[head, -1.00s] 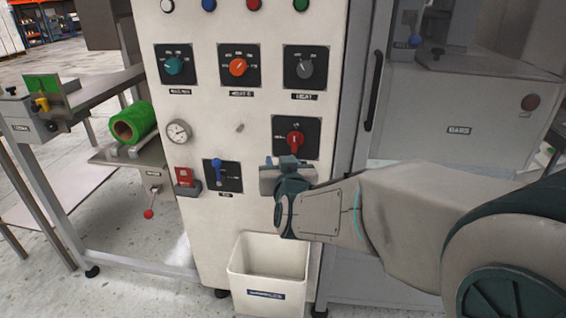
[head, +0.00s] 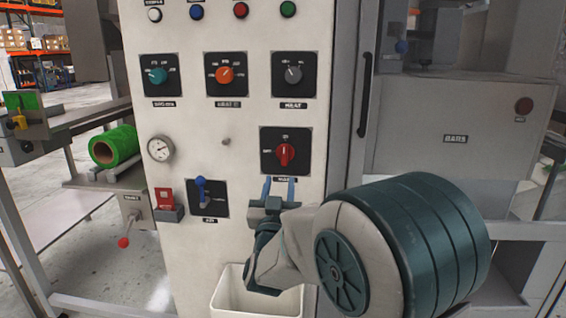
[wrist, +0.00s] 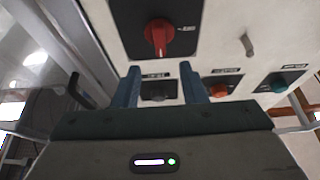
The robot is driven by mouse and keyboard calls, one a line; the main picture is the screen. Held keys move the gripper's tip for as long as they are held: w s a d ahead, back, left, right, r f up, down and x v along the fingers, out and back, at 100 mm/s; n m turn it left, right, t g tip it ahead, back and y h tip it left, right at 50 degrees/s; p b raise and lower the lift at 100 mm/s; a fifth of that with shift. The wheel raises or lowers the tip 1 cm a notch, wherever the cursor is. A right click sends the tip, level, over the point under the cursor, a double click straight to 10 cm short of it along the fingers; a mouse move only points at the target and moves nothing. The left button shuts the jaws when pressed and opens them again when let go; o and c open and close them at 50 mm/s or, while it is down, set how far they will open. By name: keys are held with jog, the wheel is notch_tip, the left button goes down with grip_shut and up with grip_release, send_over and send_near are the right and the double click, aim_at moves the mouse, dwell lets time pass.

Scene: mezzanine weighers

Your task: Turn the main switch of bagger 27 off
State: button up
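The main switch (head: 285,154) is a red rotary knob on a black square plate, on the white cabinet front. Its grip stands about upright, with small markings above and to the left. The label under it seems to read MAIN. It also shows in the wrist view (wrist: 158,37), ahead of the fingers. My gripper (head: 279,186) is just below the switch plate in the head view, its two blue fingers apart with nothing between them. The fingers also show apart in the wrist view (wrist: 160,74). They appear clear of the knob. No bagger number is readable.
Teal (head: 157,76), orange (head: 225,75) and grey (head: 293,75) knobs sit above. A blue-handled lever (head: 201,190), red switch (head: 166,197) and gauge (head: 160,148) are to the left. A door handle (head: 365,95) is to the right, a white bin (head: 257,303) below.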

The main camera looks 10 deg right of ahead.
aim_at(284, 156)
jog(key=x, duration=0.9)
jog(key=shift+w, duration=0.1)
jog(key=shift+c, duration=0.4)
grip_shut()
